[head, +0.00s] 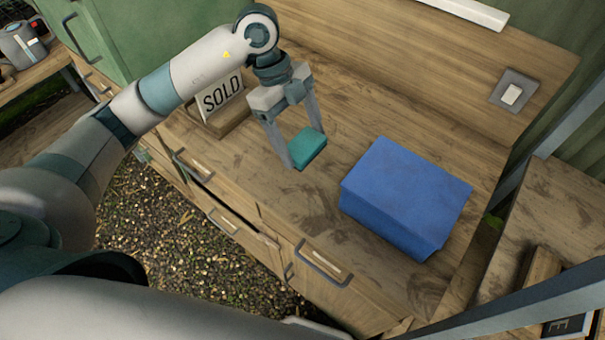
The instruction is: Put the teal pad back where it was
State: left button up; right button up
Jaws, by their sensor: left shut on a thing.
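The teal pad (309,147) is a small block between the fingers of my left gripper (306,150). My left gripper is shut on it and points down over the wooden counter (345,105). I cannot tell whether the pad touches the counter or hangs just above it. My right gripper is not in view.
A large blue box (405,195) stands on the counter to the right of the pad. A "SOLD" sign (222,95) on a wooden base stands behind my left gripper, at left. A wall switch (512,94) is at back right. Drawers (322,262) line the counter's front.

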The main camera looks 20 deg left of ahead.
pick_arm(q)
jog(key=shift+f, duration=0.3)
notch_tip(320, 180, down, 5)
jog(key=shift+r+p, duration=0.2)
jog(key=shift+p, duration=0.65)
jog(key=shift+w+f, duration=0.1)
jog(key=shift+f, duration=0.4)
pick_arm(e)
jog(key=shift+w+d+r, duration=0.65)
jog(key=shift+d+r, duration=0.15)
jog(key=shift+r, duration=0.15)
pick_arm(q)
jog(key=shift+f+p, duration=0.65)
jog(key=shift+f, duration=1.25)
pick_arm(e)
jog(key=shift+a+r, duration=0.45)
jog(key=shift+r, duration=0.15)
pick_arm(q)
jog(key=shift+f, duration=0.15)
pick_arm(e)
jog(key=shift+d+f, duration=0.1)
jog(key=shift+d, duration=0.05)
pick_arm(q)
jog(key=o, duration=1)
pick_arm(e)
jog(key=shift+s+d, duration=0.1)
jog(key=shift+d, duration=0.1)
